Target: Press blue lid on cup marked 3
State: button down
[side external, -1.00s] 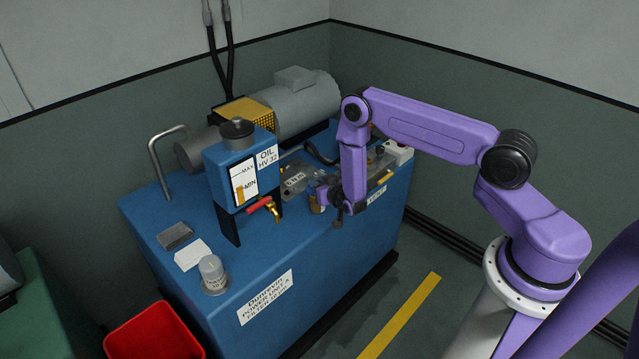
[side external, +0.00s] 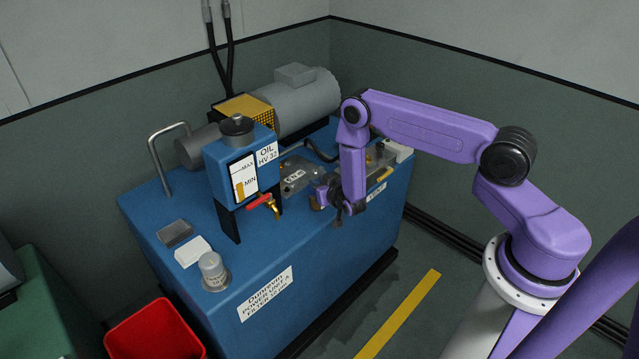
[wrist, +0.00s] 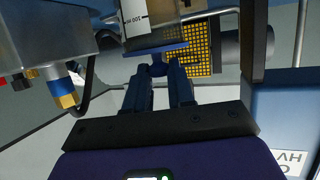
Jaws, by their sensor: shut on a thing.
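My gripper (wrist: 158,73) is shut on the knob of a blue lid (wrist: 172,47) in the wrist view, which is upside down. The lid's flat disc lies against the mouth of a clear cup (wrist: 134,14) with a white scale strip marked 100 ml. I cannot tell whether the lid is fully seated. No number 3 is readable on the cup.
The blue console top (side external: 180,208) carries an oil tank (side external: 215,170) with a red-handled tap (side external: 259,201), left of my gripper. A capped filter jar (side external: 212,268) and a white block (side external: 192,252) stand at front left. A red bin (side external: 155,335) is on the floor.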

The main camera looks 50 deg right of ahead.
jog(key=c, duration=0.9)
grip_release()
